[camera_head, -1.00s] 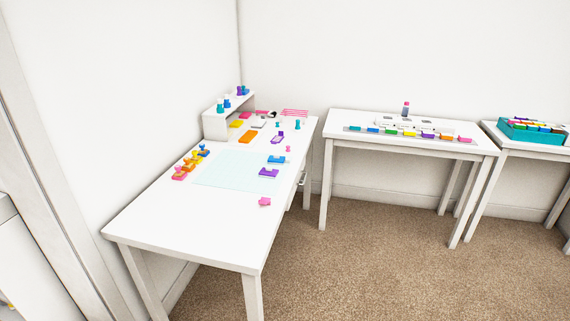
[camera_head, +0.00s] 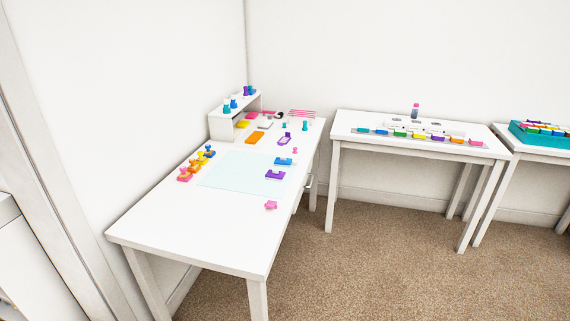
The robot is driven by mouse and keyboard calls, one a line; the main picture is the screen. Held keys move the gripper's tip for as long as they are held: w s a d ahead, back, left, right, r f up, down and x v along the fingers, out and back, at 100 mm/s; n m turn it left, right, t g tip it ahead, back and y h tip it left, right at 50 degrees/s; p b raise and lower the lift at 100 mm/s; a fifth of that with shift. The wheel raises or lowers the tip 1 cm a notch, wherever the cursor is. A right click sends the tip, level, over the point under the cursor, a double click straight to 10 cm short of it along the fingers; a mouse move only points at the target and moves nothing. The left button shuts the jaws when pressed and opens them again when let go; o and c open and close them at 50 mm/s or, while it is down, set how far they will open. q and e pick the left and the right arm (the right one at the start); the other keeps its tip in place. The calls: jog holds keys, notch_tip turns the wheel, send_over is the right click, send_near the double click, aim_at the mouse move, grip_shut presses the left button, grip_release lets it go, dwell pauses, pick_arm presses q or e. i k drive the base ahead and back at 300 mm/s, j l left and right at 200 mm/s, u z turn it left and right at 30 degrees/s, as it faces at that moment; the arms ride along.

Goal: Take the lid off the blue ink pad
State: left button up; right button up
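Several small ink pads in different colours stand in a row on a grey tray (camera_head: 352,131) on the middle table; a blue one (camera_head: 382,131) is near the left end of the row. On the long desk a blue block-shaped piece (camera_head: 284,161) lies on the pale mat; I cannot tell whether it is an ink pad. At this distance I cannot make out whether either has a lid. Neither of my grippers is in view.
The long white desk (camera_head: 190,235) stands at left, its front part bare. A purple piece (camera_head: 275,175) and a pink piece (camera_head: 271,205) lie on it. A teal crate (camera_head: 540,141) of coloured pads stands on the right table. Brown carpet (camera_head: 380,265) is open in front.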

aim_at(281, 159)
jog(key=i+l+u, duration=0.15)
jog(key=i+l, duration=0.45)
jog(key=i+l+u, duration=0.2)
jog(key=i+l, duration=0.4)
jog(key=i+l+u, duration=0.15)
jog(key=i+l, duration=0.35)
jog(key=l, duration=0.25)
